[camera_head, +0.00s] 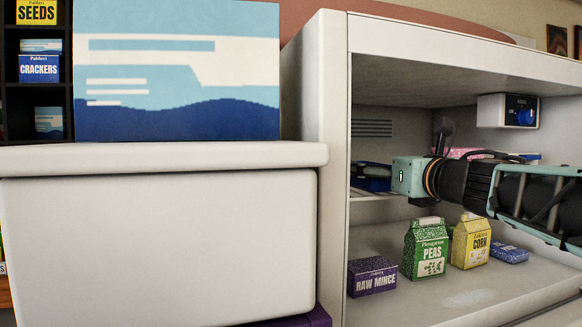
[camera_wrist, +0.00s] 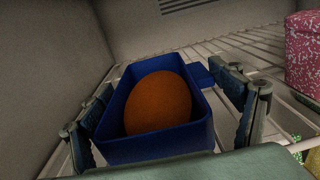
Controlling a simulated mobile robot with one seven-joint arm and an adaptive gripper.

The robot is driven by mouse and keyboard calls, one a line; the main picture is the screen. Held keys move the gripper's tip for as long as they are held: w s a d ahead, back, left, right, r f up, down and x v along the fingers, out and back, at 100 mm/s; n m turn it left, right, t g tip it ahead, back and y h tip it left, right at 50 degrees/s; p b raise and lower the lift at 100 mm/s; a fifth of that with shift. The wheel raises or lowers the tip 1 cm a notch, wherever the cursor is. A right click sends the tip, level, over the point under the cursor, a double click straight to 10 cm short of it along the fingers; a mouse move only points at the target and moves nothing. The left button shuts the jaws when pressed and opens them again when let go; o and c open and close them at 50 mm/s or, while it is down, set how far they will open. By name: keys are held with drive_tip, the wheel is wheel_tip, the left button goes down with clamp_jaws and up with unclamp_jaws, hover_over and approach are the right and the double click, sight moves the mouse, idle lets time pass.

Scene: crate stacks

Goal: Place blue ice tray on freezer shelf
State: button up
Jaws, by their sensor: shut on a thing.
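The blue tray (camera_wrist: 198,134) is between the two fingers of my gripper (camera_wrist: 168,100) in the wrist view, with an orange round thing (camera_wrist: 158,103) inside it. My gripper is shut on the tray's sides. In the head view the tray (camera_head: 372,184) shows as a dark blue piece inside the freezer's left part, partly hidden by my wrist. The wire freezer shelf (camera_wrist: 240,48) lies under and behind the tray. It also shows in the head view (camera_head: 362,194). I cannot tell whether the tray touches the shelf.
A pink speckled box (camera_wrist: 304,55) stands on the shelf to the right. Below are raw mince (camera_head: 372,276), peas (camera_head: 425,250), corn (camera_head: 470,242) and a small blue box (camera_head: 509,253). The freezer's left wall (camera_wrist: 60,60) is close. A white chest (camera_head: 160,240) stands outside, left.

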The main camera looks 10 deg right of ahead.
drive_tip(key=shift+f, duration=0.25)
drive_tip(key=o, duration=1.1)
drive_tip(key=shift+r, duration=0.1)
drive_tip(key=shift+o, duration=0.2)
drive_tip(key=shift+r, duration=0.1)
drive_tip(key=shift+r+p, duration=0.2)
drive_tip(key=shift+p, duration=0.1)
drive_tip(key=s+d, duration=0.1)
drive_tip(key=s, duration=1.1)
drive_tip(key=shift+d+f, duration=0.15)
drive_tip(key=shift+d, duration=0.2)
